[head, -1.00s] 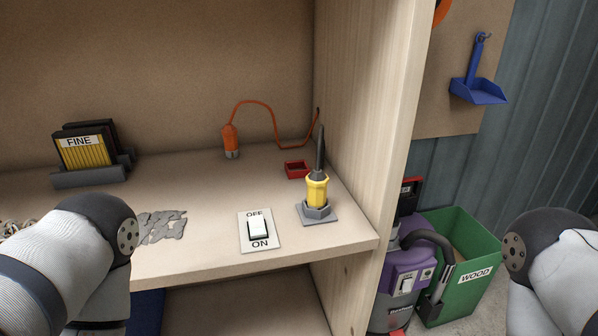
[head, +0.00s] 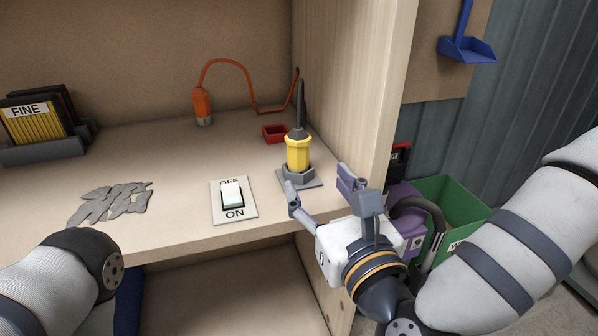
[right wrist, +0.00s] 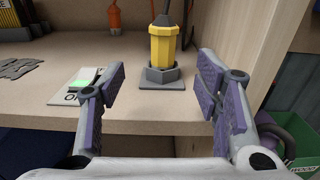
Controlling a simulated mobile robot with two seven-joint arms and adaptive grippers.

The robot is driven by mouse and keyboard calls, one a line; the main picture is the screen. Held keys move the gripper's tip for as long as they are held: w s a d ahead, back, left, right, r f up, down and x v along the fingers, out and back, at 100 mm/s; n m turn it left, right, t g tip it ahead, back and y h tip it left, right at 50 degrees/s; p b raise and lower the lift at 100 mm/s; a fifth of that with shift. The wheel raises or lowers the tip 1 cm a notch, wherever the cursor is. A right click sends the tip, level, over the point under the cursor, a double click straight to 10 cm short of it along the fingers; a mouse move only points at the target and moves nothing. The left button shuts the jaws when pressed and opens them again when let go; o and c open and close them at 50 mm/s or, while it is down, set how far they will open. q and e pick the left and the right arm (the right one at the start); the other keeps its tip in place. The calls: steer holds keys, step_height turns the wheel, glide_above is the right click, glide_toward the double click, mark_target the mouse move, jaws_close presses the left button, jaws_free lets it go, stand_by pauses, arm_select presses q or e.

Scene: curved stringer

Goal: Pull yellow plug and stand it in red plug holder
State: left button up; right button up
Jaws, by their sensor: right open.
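The yellow plug (head: 298,152) stands upright in a grey hexagonal socket (head: 299,178) near the shelf's front right, with a dark cable end rising from its top. The red plug holder (head: 275,133), a small open box, sits behind it and slightly left. My right gripper (head: 320,190) is open and empty just in front of the plug, apart from it. In the right wrist view the yellow plug (right wrist: 163,46) shows beyond and between the two spread fingers (right wrist: 160,95). My left arm is at the lower left; its gripper is out of view.
A switch plate (head: 233,200) marked OFF and ON lies left of the socket. The wooden side wall (head: 345,90) rises close on the right. An orange plug (head: 202,105) with a cord stands at the back. Grey scraps (head: 112,202) and a sandpaper rack (head: 40,125) lie left.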

mark_target(301, 152)
steer(key=x, duration=1.2)
steer(key=shift+w+d+r, duration=0.1)
steer(key=shift+r, duration=0.2)
steer(key=c, duration=1.4)
